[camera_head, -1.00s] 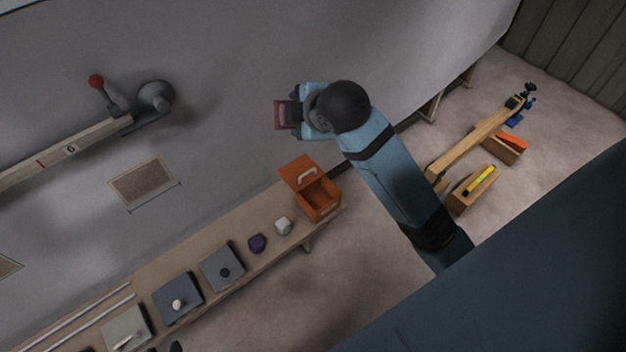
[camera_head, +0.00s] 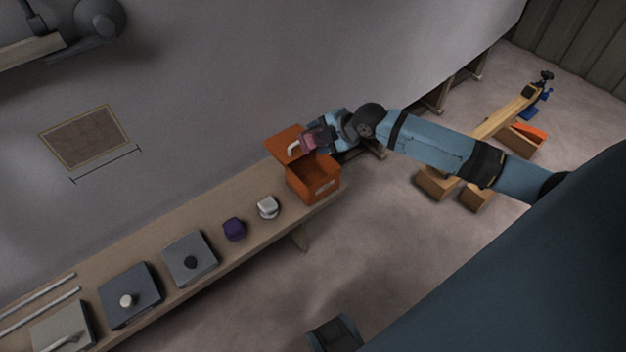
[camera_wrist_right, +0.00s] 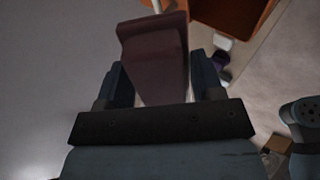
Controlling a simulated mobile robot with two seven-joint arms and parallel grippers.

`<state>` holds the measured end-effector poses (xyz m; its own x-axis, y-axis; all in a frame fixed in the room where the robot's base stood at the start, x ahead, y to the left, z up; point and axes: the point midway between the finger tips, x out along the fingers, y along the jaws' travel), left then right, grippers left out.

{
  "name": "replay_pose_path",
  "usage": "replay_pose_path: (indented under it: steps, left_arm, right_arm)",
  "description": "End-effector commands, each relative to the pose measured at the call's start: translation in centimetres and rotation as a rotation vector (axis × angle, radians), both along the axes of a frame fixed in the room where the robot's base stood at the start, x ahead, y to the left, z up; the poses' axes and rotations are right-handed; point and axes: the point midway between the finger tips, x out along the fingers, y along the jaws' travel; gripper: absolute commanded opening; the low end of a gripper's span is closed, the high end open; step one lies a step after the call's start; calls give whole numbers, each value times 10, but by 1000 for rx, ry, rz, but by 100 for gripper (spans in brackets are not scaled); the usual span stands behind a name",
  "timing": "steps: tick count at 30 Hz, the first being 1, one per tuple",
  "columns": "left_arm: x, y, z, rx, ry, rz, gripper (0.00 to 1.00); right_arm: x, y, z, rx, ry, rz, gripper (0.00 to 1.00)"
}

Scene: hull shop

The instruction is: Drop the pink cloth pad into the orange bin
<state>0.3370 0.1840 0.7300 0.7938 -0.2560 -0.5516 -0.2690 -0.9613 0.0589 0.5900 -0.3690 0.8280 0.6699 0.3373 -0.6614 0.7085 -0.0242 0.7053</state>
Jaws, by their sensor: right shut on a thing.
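The pink cloth pad (camera_head: 311,139) is held in my right gripper (camera_head: 318,136), which is shut on it. In the head view the pad is over the open orange bin (camera_head: 316,183), close to its raised lid (camera_head: 283,143). In the right wrist view the pad (camera_wrist_right: 155,55) hangs between the two fingers, and part of the orange bin (camera_wrist_right: 232,14) shows beyond it at the top. The gripper hides part of the bin's opening. My left gripper cannot be made out; a dark part of my own body shows at the bottom.
The bin stands at the right end of a narrow bench (camera_head: 190,220). To its left are a white object (camera_head: 267,207), a purple object (camera_head: 234,229) and grey plates with knobs (camera_head: 189,257). The wall (camera_head: 220,80) runs behind.

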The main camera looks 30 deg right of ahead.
Motion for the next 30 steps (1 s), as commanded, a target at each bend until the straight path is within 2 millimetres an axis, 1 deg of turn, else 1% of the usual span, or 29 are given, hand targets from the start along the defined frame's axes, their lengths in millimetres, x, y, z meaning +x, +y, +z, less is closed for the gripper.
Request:
replay_pose_path:
  steps: [1, 5, 8, 12, 15, 18, 21, 28, 29, 30]
  left_arm:
    - [1, 0, -1, -2, -4, 1, 43]
    - [2, -1, -5, -2, -10, 1, 43]
    - [2, -1, -13, 1, -13, 0, 43]
    - [3, -2, -23, 4, -25, -4, 43]
    - [4, -3, -24, 2, -42, -7, 43]
    - [5, -5, -22, -11, -54, -9, 43]
    - [6, -7, -18, -20, -64, -12, 43]
    - [6, -8, -11, -24, -72, -14, 43]
    - [6, -8, -11, -24, -72, -14, 43]
    - [6, -8, -12, -24, -71, -14, 43]
  right_arm:
    - [0, -2, -4, 1, 0, -1, 40]
    - [0, -2, -11, 3, 1, -1, 40]
    - [0, -2, -22, 2, 0, -2, 40]
    - [0, -1, -40, 3, 1, -1, 40]
    - [0, -2, -52, 3, 1, -1, 40]
    - [0, -2, -60, 2, 1, -2, 40]
    - [0, -2, -62, 1, 1, -1, 40]
    - [0, -2, -61, 1, 0, -1, 40]
    - [0, -2, -61, 1, 0, -1, 63]
    - [0, -2, -61, 1, 0, -1, 72]
